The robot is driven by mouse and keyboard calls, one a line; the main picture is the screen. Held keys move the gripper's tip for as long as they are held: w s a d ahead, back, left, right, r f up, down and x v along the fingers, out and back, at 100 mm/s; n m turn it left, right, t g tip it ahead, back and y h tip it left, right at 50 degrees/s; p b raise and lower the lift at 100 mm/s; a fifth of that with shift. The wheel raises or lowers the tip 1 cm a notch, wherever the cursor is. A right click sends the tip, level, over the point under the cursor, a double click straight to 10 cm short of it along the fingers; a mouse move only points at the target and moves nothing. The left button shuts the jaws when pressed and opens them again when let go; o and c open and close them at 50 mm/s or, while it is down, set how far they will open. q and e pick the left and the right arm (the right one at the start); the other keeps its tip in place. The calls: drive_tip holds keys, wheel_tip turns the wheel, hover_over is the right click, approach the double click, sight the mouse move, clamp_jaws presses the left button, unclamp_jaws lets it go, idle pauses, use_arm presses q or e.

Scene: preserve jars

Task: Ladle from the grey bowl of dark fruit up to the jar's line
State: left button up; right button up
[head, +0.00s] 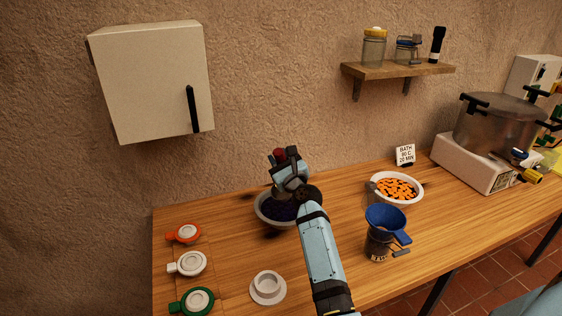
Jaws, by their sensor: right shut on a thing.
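The grey bowl (267,221) of dark fruit (281,212) stands left of centre on the wooden table, partly hidden by my right arm. My right gripper (286,170) is above the bowl, shut on what looks like the ladle. A red end (279,154) shows at the gripper's top, and a metal part reaches down toward the fruit. I cannot tell whether the ladle's cup holds fruit. The jar (379,249) stands to the right with a blue funnel (386,219) in its mouth. Its line cannot be made out. My left gripper is out of view.
A white bowl of orange pieces (397,188) stands behind the jar, near a small sign (405,154). A large pot (496,123) is at the right. Red, white and green clamp-like lids (192,263) and a white round piece (268,287) lie at the left front.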

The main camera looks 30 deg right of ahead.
use_arm(q)
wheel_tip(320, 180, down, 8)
drive_tip(key=b, duration=0.9)
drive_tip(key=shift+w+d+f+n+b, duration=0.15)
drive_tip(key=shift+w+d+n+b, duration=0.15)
use_arm(e)
drive_tip(key=s+a+f+n+t+y, duration=0.1)
drive_tip(key=a+f+n, duration=0.1)
drive_tip(key=f, duration=0.5)
drive_tip(key=shift+a+f+n, duration=0.35)
drive_tip(key=shift+a+n, duration=0.05)
drive_tip(key=shift+a, duration=0.1)
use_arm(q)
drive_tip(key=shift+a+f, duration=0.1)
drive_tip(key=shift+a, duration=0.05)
use_arm(e)
wheel_tip(320, 180, up, 7)
idle(1.0)
idle(0.4)
